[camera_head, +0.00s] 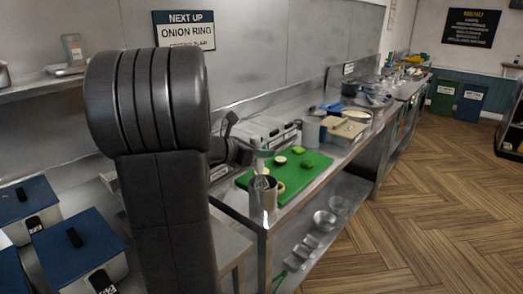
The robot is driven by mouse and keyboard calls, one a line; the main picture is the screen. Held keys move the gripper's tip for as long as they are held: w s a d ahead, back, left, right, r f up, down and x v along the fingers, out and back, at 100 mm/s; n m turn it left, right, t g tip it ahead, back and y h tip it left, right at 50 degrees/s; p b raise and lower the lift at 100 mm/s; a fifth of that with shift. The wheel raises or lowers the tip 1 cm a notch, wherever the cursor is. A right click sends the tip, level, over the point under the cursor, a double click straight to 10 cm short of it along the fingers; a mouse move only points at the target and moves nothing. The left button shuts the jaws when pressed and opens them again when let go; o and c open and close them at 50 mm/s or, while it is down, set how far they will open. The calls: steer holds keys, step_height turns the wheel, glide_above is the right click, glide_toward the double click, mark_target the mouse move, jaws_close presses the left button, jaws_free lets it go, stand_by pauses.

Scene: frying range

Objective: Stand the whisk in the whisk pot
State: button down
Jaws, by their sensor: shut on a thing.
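The whisk (262,167) hangs roughly upright, wires down, beside the end of my arm. My gripper (257,152) is small and partly hidden by my own arm; it is shut on the whisk near its upper end. The whisk pot (263,203), a metal cylinder, stands at the near corner of the steel counter. The whisk's wires overlap the pot's upper part in this view. I cannot tell whether they are inside the pot, above it or in front of it.
A green cutting board (312,171) with cut vegetables lies just behind the pot. A beige box (345,131) and pans stand farther along the counter. Blue-lidded containers (78,252) are at the lower left. Bowls (325,220) sit on the lower shelf. The wooden floor (430,210) is clear.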

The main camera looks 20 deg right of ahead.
steer(key=shift+f, duration=0.55)
steer(key=c, duration=1.1)
jaws_free()
steer(key=shift+a, duration=0.1)
steer(key=v, duration=1.3)
steer(key=shift+s+a+r, duration=0.15)
steer(key=shift+a+r, duration=0.05)
steer(key=shift+a, duration=0.05)
steer(key=shift+x, duration=4.35)
steer(key=shift+a, duration=0.15)
